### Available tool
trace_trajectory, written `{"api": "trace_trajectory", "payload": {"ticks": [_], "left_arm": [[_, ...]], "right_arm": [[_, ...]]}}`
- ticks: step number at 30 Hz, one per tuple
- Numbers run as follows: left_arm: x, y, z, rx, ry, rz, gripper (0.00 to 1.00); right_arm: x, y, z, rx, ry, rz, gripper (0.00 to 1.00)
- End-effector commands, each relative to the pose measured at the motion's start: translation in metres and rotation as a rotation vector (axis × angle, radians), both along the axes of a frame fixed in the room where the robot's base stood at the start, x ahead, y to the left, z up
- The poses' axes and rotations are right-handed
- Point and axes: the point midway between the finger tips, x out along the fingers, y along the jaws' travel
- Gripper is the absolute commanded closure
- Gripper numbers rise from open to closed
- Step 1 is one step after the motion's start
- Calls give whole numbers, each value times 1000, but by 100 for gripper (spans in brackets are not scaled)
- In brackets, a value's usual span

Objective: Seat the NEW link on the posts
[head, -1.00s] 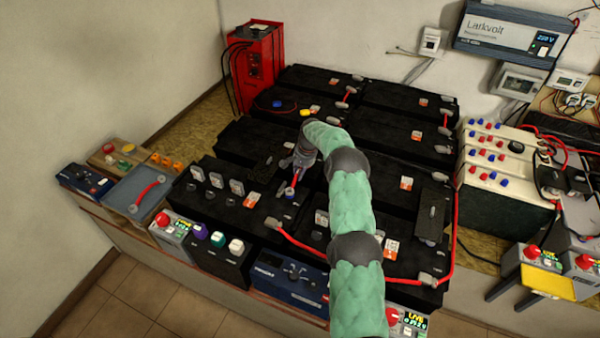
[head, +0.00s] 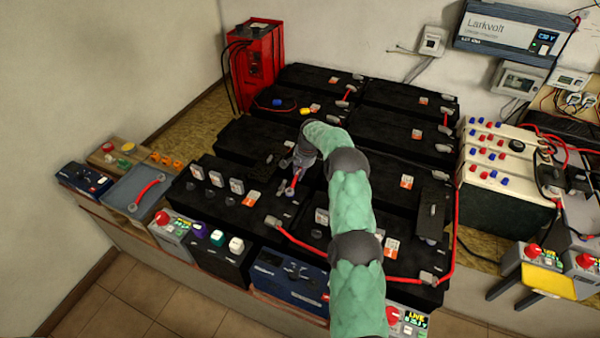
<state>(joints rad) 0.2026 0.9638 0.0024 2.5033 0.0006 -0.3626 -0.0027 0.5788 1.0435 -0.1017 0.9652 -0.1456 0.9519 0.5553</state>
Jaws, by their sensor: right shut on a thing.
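A short red link (head: 295,182) with grey ends is in my right gripper (head: 298,168), which is shut on it above the front-left black battery (head: 232,208). The link's lower end is close to a post on the battery top; I cannot tell whether it touches. Its upper end is partly hidden by the gripper. Another red link (head: 149,190) with grey ends lies in the grey tray (head: 122,208) at the left. I cannot read which link is marked new. My left gripper is not in view.
Upright grey-white pieces (head: 216,179) stand on the front-left battery. A long red cable (head: 340,266) runs along the front batteries. A red unit (head: 256,65) stands at the back left. Boxes with knobs (head: 290,272) line the bench front. My right arm hides part of the middle batteries.

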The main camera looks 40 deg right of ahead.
Motion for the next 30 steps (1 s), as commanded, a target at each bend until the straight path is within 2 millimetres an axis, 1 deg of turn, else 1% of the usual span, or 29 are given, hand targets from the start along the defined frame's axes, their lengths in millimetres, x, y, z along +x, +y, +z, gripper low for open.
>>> {"api": "trace_trajectory", "payload": {"ticks": [11,12,15,22,23,24,25,30], "left_arm": [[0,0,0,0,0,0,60],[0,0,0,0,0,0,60],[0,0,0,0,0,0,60],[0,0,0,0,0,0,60],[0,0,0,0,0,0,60],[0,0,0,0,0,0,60],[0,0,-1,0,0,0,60],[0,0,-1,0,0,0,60]], "right_arm": [[1,-1,0,-1,-2,0,100],[1,-1,0,-1,-2,0,74],[1,-1,0,-1,-2,0,50],[0,-1,0,-1,-2,0,50],[0,0,-1,0,0,0,44],[0,0,-1,0,0,0,33],[0,0,-1,0,0,0,30],[0,0,-1,-1,0,0,30]]}}
